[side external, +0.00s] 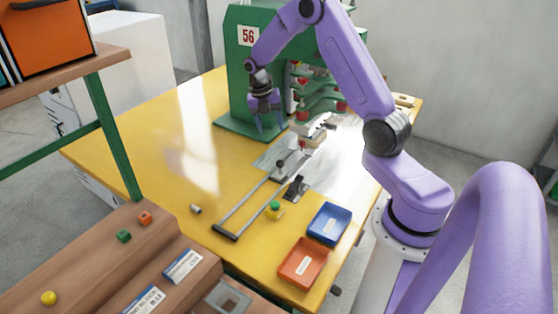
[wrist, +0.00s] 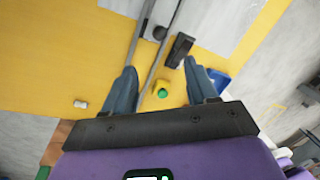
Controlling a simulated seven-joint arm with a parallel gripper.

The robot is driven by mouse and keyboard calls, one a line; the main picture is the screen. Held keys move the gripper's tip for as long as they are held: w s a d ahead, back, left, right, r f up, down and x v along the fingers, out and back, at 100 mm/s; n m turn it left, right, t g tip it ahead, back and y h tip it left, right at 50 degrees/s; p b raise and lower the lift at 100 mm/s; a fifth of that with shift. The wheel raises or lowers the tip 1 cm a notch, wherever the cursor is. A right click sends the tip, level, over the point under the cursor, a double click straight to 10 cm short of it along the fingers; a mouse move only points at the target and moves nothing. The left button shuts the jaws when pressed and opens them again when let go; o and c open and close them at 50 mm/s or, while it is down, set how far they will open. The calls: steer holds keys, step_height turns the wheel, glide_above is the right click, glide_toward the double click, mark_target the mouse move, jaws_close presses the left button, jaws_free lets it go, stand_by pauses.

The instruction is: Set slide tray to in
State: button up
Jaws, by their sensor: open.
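The slide tray (side external: 296,158) is a pale carriage on two grey rails (side external: 255,200) that run from the green welding machine (side external: 240,70) toward the front of the yellow table. A dark round knob (side external: 280,164) stands at its near end; the knob also shows in the wrist view (wrist: 159,33), between the rails. My gripper (side external: 269,127) is open and empty, pointing down above the table, left of the tray and in front of the machine. In the wrist view its fingers (wrist: 161,84) are spread apart, with the knob beyond them. The tray's far part is partly hidden by the machine's parts and glare.
A black clamp-like block (side external: 295,187) and a yellow box with a green button (side external: 274,210) stand right of the rails. Blue (side external: 328,223) and orange (side external: 303,262) bins sit at the front right. A small cylinder (side external: 195,209) lies left.

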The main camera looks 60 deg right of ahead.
mark_target(279, 161)
steer(key=f, duration=0.4)
steer(key=s+d+f, duration=0.1)
steer(key=f, duration=0.4)
steer(key=s+f, duration=0.1)
steer(key=f, duration=0.4)
steer(key=shift+s+d+f, duration=0.15)
steer(key=shift+d+f, duration=0.05)
steer(key=shift+d, duration=0.05)
jaws_close()
steer(key=shift+d, duration=0.15)
